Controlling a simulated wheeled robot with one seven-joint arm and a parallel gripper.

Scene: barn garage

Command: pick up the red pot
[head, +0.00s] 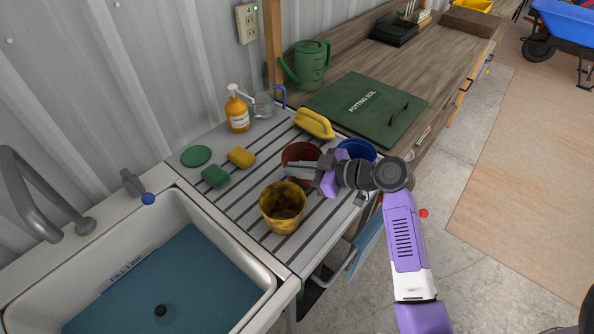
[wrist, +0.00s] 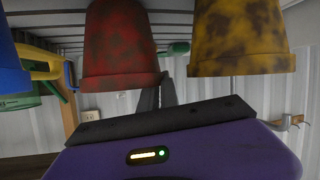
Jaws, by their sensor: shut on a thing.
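The red pot (head: 297,153) stands on the ribbed drainboard, dark inside and partly covered by my gripper. My gripper (head: 303,171) reaches in from the right, its grey fingers at the pot's near side and rim. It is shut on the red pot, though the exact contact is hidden. In the wrist view the blotchy red pot (wrist: 118,45) fills the upper left, and the dark fingers (wrist: 158,93) run up beside it, their tips out of sight.
A stained yellow pot (head: 283,208) stands close in front; a blue pot (head: 357,149) is close on the right. The sink (head: 180,285) is at lower left.

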